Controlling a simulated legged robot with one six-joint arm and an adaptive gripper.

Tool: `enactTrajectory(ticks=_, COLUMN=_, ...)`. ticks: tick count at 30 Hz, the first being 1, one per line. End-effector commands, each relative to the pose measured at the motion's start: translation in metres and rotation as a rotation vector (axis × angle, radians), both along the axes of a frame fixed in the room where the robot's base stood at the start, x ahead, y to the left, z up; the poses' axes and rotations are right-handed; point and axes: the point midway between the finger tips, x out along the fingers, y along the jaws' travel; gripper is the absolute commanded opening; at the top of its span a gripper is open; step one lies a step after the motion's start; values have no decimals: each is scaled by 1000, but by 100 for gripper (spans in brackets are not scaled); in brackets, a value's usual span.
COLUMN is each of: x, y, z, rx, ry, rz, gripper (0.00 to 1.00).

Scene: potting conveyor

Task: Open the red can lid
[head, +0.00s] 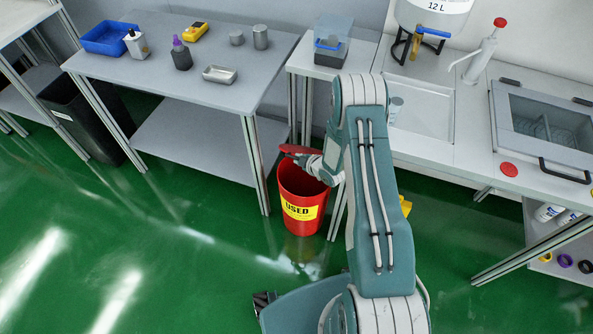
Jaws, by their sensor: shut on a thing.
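The red can (300,208) stands on the green floor between the two benches, with a yellow "USED" label on its front. Its red lid (296,149) is raised at the back of the can, and part of the inside shows below it. My gripper (291,155) is at the lid, over the can's opening, and is shut on the lid. The fingertips are small and dark here, and my arm hides the lid's right part and some of the can's right rim.
A grey table (185,75) with small bottles, metal containers and a blue tray (108,38) stands at the left. A bench (440,150) with a sink and a glass-lidded box (545,125) runs along the right. The green floor in front of the can is clear.

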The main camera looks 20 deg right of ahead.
Motion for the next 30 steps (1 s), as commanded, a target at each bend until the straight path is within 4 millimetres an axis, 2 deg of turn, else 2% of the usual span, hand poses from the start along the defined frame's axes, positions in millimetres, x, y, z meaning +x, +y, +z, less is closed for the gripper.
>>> enactTrajectory(ticks=3, x=9, y=-6, z=9, rx=-2, ry=-6, rz=-2, gripper=0)
enactTrajectory(ticks=9, x=14, y=-9, z=15, rx=-1, ry=-5, rz=-1, gripper=0)
enactTrajectory(ticks=22, x=15, y=-10, z=16, rx=-2, ry=-5, rz=-2, gripper=0)
enactTrajectory(ticks=23, x=15, y=-10, z=16, rx=-2, ry=-5, rz=-2, gripper=24)
enactTrajectory(ticks=24, x=15, y=-10, z=16, rx=-2, ry=-5, rz=-2, gripper=42)
enactTrajectory(ticks=25, x=15, y=-10, z=16, rx=-2, ry=-4, rz=-1, gripper=51)
enactTrajectory(ticks=30, x=14, y=-10, z=17, rx=-1, ry=-4, rz=0, gripper=51)
